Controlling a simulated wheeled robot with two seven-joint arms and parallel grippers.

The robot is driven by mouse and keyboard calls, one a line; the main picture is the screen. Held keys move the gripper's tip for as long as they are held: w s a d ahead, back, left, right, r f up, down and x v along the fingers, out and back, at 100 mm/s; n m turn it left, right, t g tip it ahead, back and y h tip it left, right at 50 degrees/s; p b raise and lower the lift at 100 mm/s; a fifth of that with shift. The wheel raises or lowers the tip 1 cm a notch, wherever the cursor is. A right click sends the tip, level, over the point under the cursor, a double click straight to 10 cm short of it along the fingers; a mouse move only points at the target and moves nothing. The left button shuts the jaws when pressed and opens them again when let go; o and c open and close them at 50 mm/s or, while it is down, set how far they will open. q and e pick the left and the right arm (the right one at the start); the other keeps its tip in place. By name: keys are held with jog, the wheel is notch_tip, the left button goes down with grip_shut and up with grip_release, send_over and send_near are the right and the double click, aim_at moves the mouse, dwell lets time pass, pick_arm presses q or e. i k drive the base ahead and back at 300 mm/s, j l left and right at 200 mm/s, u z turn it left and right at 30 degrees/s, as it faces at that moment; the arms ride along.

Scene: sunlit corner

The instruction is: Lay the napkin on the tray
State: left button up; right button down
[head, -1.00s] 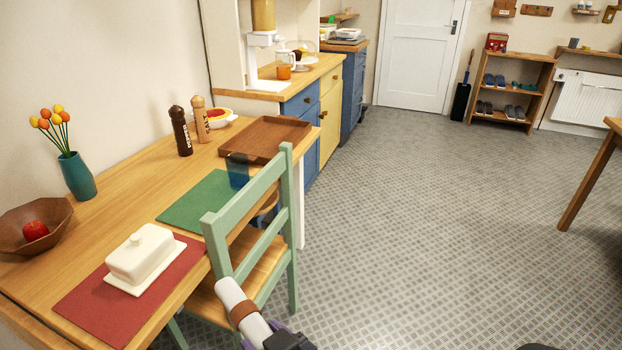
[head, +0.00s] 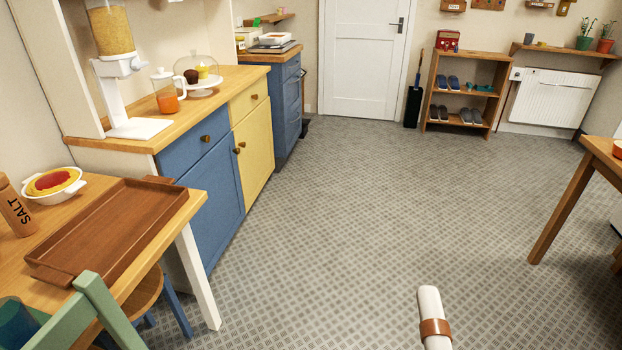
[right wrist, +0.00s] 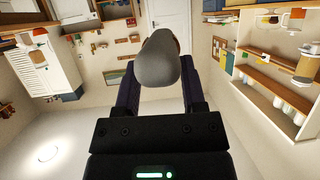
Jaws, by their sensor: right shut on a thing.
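The napkin (head: 434,318) is a white roll with a brown ring around it. It stands up at the bottom edge of the head view, over the floor and apart from the table. In the right wrist view the napkin's rounded end (right wrist: 168,62) shows grey, between the fingers of my right gripper (right wrist: 170,88), which is shut on it. The brown wooden tray (head: 112,232) lies empty on the table at the lower left of the head view. My left gripper is not in view.
Open floor (head: 340,230) lies in the middle.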

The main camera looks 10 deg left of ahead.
aim_at(138, 207)
jog(key=i+u, duration=0.1)
jog(key=i, duration=0.3)
jog(key=i+l+u, duration=0.1)
jog(key=i, duration=0.3)
jog(key=i+l+u, duration=0.1)
jog(key=i, duration=0.3)
jog(key=i+u, duration=0.2)
jog(key=u, duration=0.25)
jog(key=i+u, duration=0.2)
jog(key=u, duration=0.25)
jog(key=i+l+u, duration=0.15)
jog(key=u, duration=0.3)
jog(key=i+l+u, duration=0.15)
jog(key=u, duration=0.3)
jog(key=i+l+u, duration=0.1)
jog(key=l+u, duration=0.2)
jog(key=u, duration=0.15)
jog(key=i+l+u, duration=0.1)
jog(key=l+u, duration=0.15)
jog(key=u, duration=0.2)
jog(key=i+l+u, duration=0.15)
jog(key=u, duration=0.15)
jog(key=i+l+u, duration=0.15)
jog(key=l+u, duration=0.5)
jog(key=i+l, duration=0.05)
